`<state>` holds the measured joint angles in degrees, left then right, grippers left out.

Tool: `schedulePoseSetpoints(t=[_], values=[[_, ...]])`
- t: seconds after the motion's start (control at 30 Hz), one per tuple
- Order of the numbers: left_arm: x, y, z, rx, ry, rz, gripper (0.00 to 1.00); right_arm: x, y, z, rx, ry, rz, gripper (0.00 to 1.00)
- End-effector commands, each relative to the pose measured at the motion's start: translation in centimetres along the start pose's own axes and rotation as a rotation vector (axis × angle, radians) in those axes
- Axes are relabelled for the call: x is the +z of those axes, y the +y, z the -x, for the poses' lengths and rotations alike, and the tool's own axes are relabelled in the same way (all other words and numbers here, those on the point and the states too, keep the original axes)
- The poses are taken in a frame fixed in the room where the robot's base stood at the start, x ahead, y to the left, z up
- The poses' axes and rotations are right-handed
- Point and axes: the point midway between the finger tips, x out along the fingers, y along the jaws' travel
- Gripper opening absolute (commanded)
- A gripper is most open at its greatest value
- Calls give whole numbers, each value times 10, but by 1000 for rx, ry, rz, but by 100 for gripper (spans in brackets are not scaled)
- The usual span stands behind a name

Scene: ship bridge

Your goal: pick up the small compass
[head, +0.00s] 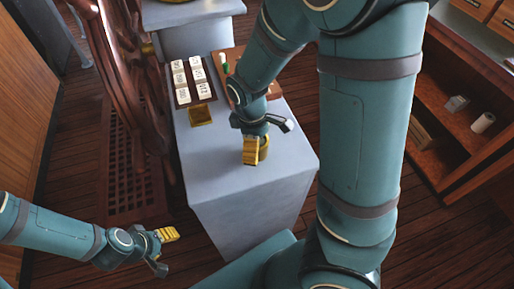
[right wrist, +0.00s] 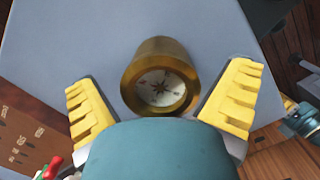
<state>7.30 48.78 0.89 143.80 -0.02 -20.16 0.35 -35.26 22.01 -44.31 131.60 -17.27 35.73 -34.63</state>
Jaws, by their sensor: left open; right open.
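The small compass (right wrist: 160,82) is a short brass cylinder with a white dial and dark compass rose. In the right wrist view it stands on the pale grey top between the two yellow fingers of my right gripper (right wrist: 161,95). The fingers are spread, one on each side, with a visible gap on both sides. In the head view the compass (head: 264,149) is partly hidden by my right gripper (head: 255,151), near the front of the grey cabinet. My left gripper (head: 163,245) is open and empty, low at the left, away from the cabinet.
On the grey cabinet (head: 225,180) behind the compass are a rack of white tiles (head: 180,80), a square brass object (head: 200,115) and a wooden board (head: 238,57). A ship's wheel (head: 125,80) stands at left, wooden shelves (head: 440,110) at right.

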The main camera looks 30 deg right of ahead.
Motion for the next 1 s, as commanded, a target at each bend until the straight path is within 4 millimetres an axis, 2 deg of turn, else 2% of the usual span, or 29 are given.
schedulePoseSetpoints(t=[0.27, 0.37, 0.4, 0.5, 0.83, 1.0], values=[[1, 0, -1, 0, -2, -1, 52, 0, 0, -3, 0, 0, 0, 100], [1, 0, -1, 0, -2, -1, 52, 0, 0, -3, 0, 0, 0, 68], [1, 0, -1, 0, -2, -1, 52, 0, 0, -3, 0, 0, 0, 54], [1, 0, -1, 0, -2, -1, 52, 0, 0, -3, 0, 0, 0, 24], [0, 0, 0, 0, -1, -1, 52, 0, 0, -2, 0, 1, 0, 24], [-2, 2, 6, 0, 3, 1, 52, 2, 0, 14, 1, 3, 0, 24]])
